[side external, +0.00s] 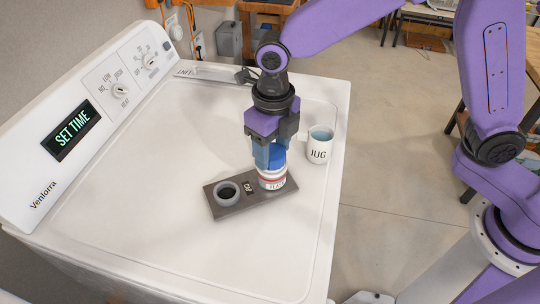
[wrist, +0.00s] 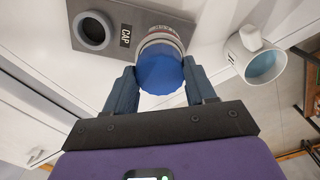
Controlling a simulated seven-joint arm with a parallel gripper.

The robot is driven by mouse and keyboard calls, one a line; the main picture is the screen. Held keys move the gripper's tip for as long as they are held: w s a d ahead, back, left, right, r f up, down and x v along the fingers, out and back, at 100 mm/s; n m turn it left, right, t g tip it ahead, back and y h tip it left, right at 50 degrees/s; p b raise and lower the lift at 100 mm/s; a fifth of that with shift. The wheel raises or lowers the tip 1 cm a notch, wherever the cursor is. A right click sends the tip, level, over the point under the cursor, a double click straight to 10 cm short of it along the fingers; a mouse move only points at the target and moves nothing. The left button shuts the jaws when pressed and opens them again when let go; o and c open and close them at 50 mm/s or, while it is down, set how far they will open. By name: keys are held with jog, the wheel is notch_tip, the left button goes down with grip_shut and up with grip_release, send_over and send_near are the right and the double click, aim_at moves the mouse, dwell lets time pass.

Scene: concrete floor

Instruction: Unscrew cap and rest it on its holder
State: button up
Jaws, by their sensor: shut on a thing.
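A white bottle with a red band (side external: 271,180) stands upright on the right end of a dark grey holder board (side external: 228,210). Its blue cap (side external: 277,156) is at the top, between my gripper's fingers. The cap also shows in the wrist view (wrist: 160,73), round and faceted, with the bottle behind it. My gripper (side external: 269,160) points down and is shut on the cap from both sides. The empty ring holder (side external: 228,192) is on the left of the board, beside a label reading CAP (side external: 248,187). I cannot tell whether the cap is still threaded on.
A white mug marked JUG (side external: 319,147) stands right of the board near the edge of the white appliance top (side external: 140,200). The control panel with a SET TIME display (side external: 72,131) rises at the left. The top in front of the board is clear.

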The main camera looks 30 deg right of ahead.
jog(key=shift+n, duration=1.1)
jog(key=n, duration=0.2)
jog(key=shift+d+n, duration=0.1)
jog(key=shift+n, duration=0.2)
jog(key=o, duration=1.4)
jog(key=shift+r, duration=4.5)
